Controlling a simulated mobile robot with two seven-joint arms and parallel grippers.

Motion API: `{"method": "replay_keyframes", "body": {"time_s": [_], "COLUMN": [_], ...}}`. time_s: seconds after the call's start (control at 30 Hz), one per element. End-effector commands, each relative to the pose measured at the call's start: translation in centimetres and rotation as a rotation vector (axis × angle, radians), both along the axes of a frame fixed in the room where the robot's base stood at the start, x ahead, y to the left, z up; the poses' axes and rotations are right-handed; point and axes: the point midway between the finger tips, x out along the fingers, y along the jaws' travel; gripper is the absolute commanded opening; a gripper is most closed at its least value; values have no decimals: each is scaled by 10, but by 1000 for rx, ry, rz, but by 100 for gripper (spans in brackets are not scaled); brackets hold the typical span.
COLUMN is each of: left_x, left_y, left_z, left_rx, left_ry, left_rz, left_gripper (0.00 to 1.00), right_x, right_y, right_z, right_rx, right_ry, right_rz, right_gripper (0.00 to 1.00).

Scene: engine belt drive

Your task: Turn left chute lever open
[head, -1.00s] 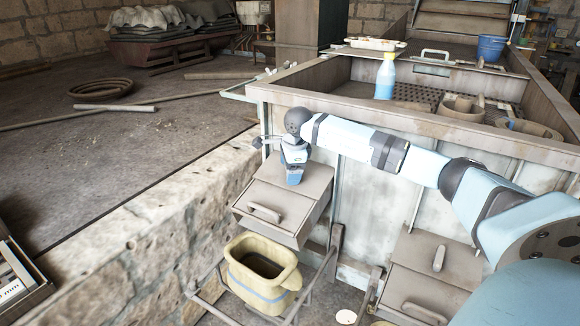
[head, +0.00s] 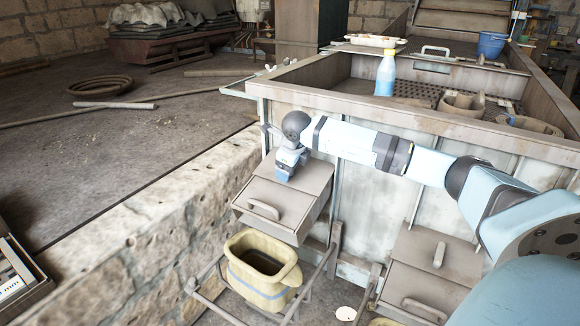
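The left chute (head: 262,196) is a brown-grey metal box on the front of the bin, with a curved handle (head: 263,209) on its front face. My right gripper (head: 286,174), on the arm reaching in from the right, is tilted down at the top of this chute. I see no separate lever there; the gripper covers part of the chute top. The fingertips are too small and hidden to tell whether they are open or hold anything. The right chute (head: 408,285) shows an upright lever (head: 438,255) on top and a handle below. My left gripper is out of view.
A yellow bucket (head: 243,281) stands below the left chute among metal frame bars. The bin's front rim (head: 440,121) runs behind my arm, with a blue-and-white bottle (head: 386,75) beyond it. A stone wall (head: 150,225) lies to the left.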

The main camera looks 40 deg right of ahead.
Motion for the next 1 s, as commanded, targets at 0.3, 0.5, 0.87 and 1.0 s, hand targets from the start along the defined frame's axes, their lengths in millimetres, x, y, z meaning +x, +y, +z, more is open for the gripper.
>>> {"method": "replay_keyframes", "body": {"time_s": [0.3,0.5,0.87,1.0], "left_x": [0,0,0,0], "left_y": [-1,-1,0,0], "left_z": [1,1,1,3], "left_rx": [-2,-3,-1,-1], "left_ry": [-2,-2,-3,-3], "left_rz": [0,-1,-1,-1], "left_gripper": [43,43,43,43], "right_x": [0,0,0,-3], "right_y": [0,0,0,1], "right_z": [0,0,0,9], "right_rx": [1,1,2,1], "right_ry": [-6,-6,-7,-8], "right_rz": [-30,-29,-28,-27], "right_gripper": [56,56,100,100]}}
